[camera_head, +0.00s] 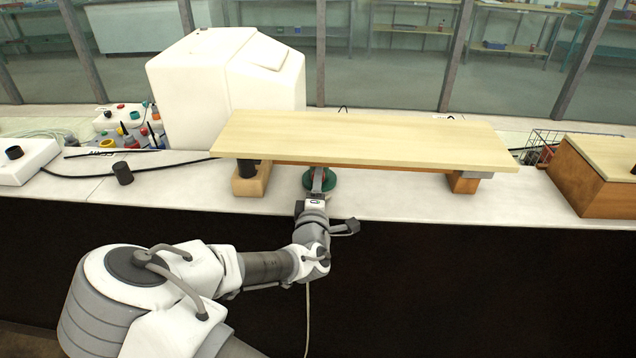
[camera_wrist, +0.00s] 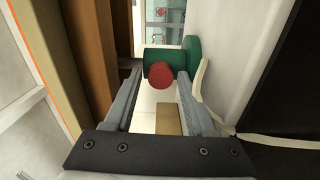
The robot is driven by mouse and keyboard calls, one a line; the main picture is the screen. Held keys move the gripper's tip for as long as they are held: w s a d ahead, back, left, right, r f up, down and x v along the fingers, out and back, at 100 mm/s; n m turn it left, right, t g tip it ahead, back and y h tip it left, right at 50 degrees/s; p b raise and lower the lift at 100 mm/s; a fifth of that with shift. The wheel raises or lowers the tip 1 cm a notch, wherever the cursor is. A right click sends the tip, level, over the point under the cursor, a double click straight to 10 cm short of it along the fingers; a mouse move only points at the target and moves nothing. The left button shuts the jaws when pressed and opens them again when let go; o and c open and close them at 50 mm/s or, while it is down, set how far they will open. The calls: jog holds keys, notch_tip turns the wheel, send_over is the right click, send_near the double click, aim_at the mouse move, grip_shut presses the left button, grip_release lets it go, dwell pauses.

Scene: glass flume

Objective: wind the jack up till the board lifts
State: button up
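The pale wooden board (camera_head: 360,135) spans the bench top over two wooden supports. The green jack (camera_head: 333,181) stands under its front edge; the wrist view shows its green body (camera_wrist: 188,58) with a red knob (camera_wrist: 162,77). My gripper (camera_head: 317,184) reaches in under the board's front edge at the jack. In the wrist view, my gripper (camera_wrist: 160,75) is open, its fingers apart on either side of the red knob. I cannot tell whether they touch it. The jack's top is hidden under the board.
The left wooden block (camera_head: 250,183) carries a dark cylinder; the right wooden block (camera_head: 464,183) is under the other end. A white box (camera_head: 225,85) stands behind. A black cylinder (camera_head: 122,173) and a cable lie left. A wooden box (camera_head: 590,185) stands right.

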jog(key=shift+o, duration=0.5)
